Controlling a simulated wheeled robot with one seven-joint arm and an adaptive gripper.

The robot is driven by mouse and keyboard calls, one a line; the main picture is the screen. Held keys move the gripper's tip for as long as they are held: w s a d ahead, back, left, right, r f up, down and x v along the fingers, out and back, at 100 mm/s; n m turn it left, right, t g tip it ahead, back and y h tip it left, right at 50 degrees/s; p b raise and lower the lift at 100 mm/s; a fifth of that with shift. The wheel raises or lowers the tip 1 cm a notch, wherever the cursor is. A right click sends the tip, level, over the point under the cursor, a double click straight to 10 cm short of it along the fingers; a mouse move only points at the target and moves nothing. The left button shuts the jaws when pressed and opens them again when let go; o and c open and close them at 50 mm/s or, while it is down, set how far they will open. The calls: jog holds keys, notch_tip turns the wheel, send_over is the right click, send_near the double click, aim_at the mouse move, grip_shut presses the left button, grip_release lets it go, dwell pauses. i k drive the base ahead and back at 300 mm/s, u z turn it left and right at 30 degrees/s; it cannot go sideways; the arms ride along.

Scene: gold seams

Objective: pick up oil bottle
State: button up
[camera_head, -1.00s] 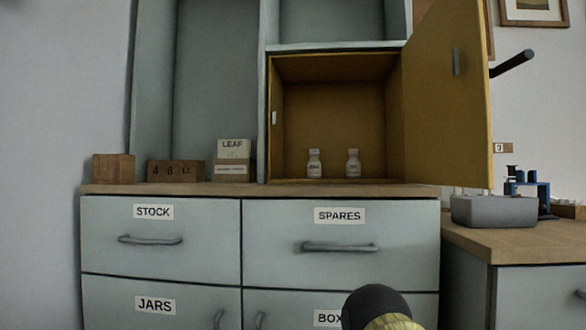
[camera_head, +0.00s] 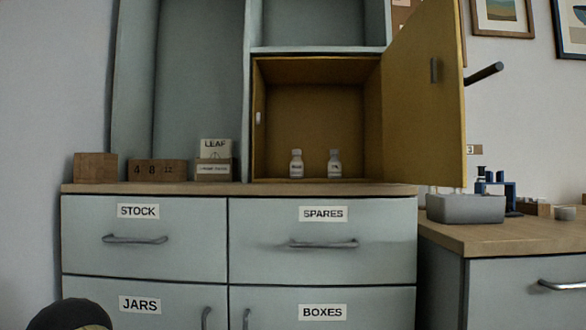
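Two small white-capped bottles stand upright, side by side, on the floor of the open yellow cupboard (camera_head: 318,115). The left bottle (camera_head: 296,164) and the right bottle (camera_head: 335,164) both carry labels too small to read, so I cannot tell which one holds oil. A dark rounded part with a yellowish edge shows at the bottom left; it seems to be part of my arm, well below and left of the bottles. My gripper's fingers are not visible.
The yellow door (camera_head: 425,95) stands open to the right. Wooden blocks (camera_head: 157,170) and a LEAF box (camera_head: 214,160) sit on the counter left of the cupboard. Drawers with handles (camera_head: 323,244) are below. A grey bin (camera_head: 466,208) stands on the lower right counter.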

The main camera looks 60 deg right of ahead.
aim_at(335, 164)
jog(key=u, duration=0.15)
jog(key=k, duration=0.5)
jog(key=z, duration=1.65)
